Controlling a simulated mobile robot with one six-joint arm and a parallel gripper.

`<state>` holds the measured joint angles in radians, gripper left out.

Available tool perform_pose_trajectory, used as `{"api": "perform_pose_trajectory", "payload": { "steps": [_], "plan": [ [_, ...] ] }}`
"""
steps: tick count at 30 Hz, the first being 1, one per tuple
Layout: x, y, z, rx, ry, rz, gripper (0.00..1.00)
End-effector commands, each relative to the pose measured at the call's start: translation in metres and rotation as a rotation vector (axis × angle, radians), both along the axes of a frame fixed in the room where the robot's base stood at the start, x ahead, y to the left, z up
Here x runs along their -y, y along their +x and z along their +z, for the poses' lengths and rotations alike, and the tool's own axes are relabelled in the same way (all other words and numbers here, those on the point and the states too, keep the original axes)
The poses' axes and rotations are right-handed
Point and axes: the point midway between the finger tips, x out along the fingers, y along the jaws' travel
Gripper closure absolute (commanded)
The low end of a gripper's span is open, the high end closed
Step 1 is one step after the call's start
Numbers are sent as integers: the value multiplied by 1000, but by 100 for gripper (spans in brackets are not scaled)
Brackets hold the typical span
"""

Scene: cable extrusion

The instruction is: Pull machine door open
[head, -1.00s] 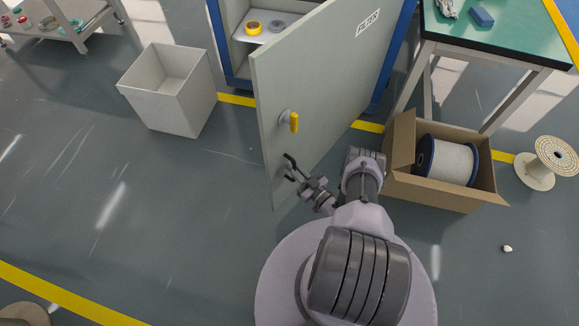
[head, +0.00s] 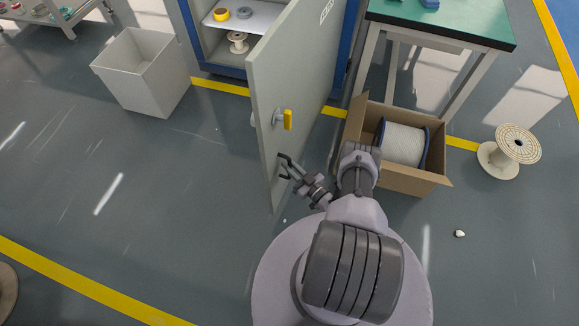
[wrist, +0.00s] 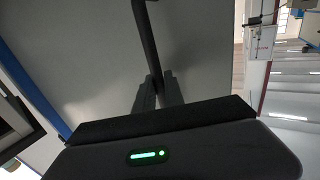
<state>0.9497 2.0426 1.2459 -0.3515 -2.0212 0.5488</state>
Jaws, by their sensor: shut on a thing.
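The machine door (head: 308,70) is a tall grey panel standing open, swung out from the blue-framed cabinet (head: 187,30). A yellow latch knob (head: 287,119) sits on its face. A dark bar handle (head: 284,158) is lower on the door, near its free edge. My gripper (head: 293,172) is at this handle, below the yellow knob. In the wrist view, my gripper (wrist: 158,90) is shut on the dark handle bar (wrist: 146,40), with the grey door panel (wrist: 90,45) filling the background. The exact contact of the fingers is partly hidden in shadow.
A grey bin (head: 145,75) stands left of the door. A cardboard box (head: 400,179) with a cable reel (head: 403,143) stands right of my arm, below a green-topped table (head: 450,22).

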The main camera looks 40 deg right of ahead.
Motion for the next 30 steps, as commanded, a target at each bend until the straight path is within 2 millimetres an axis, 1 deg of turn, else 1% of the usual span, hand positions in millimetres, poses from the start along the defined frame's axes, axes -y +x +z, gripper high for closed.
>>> {"api": "perform_pose_trajectory", "payload": {
  "steps": [15,16,18,19,27,30],
  "plan": [
    [4,1,1,1,-3,-6,100],
    [4,1,1,1,-3,-6,81],
    [3,1,1,1,-3,-5,67],
    [3,1,1,1,-3,-5,65],
    [2,0,0,0,-1,-3,65],
    [3,-6,1,-1,0,-5,65]
  ]
}}
